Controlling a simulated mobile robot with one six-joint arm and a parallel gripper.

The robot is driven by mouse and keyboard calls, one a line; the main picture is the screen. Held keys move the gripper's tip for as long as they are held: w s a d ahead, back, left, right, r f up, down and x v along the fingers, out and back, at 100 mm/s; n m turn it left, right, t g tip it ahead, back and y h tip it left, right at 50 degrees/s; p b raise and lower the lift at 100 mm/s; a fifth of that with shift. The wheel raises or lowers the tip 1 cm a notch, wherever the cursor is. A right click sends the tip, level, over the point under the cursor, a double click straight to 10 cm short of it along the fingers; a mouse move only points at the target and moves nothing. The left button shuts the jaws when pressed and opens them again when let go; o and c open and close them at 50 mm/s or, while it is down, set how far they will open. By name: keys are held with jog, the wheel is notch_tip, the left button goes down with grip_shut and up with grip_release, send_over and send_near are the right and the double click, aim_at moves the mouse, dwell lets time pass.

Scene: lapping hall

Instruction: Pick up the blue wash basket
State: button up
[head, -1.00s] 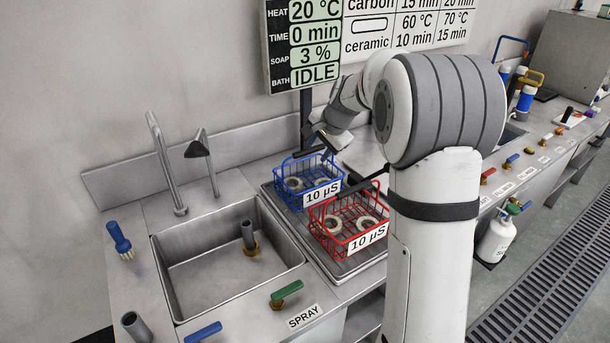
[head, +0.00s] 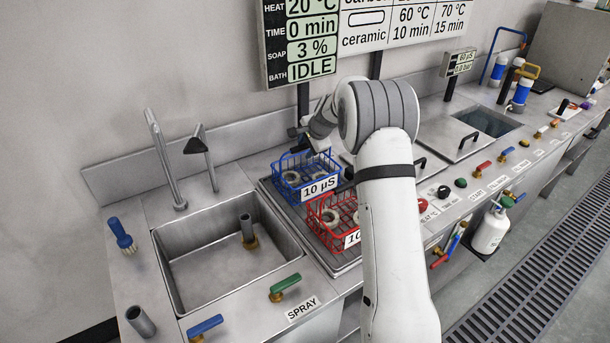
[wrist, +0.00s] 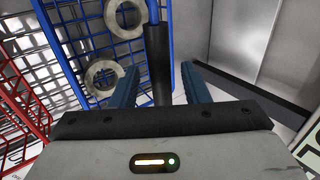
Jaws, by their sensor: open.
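The blue wash basket (head: 290,188) stands on the metal drainer right of the sink, with ring-shaped parts inside and a "10 µS" tag on its front. My gripper (head: 312,147) is over its back right side. In the wrist view, my gripper (wrist: 160,88) is open, with one finger on each side of the basket's dark handle grip (wrist: 157,60). The fingers look clear of the grip. The blue wire basket (wrist: 82,30) fills the upper left there. My arm hides part of the basket's surroundings in the head view.
A red wire basket (head: 325,222) with rings stands close in front of the blue one, partly behind my arm; it also shows in the wrist view (wrist: 18,120). The sink (head: 225,268) with a tall tap (head: 163,165) is to the left. A wall rises behind.

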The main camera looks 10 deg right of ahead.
jog(key=shift+f, duration=0.15)
grip_shut()
dwell(0.4)
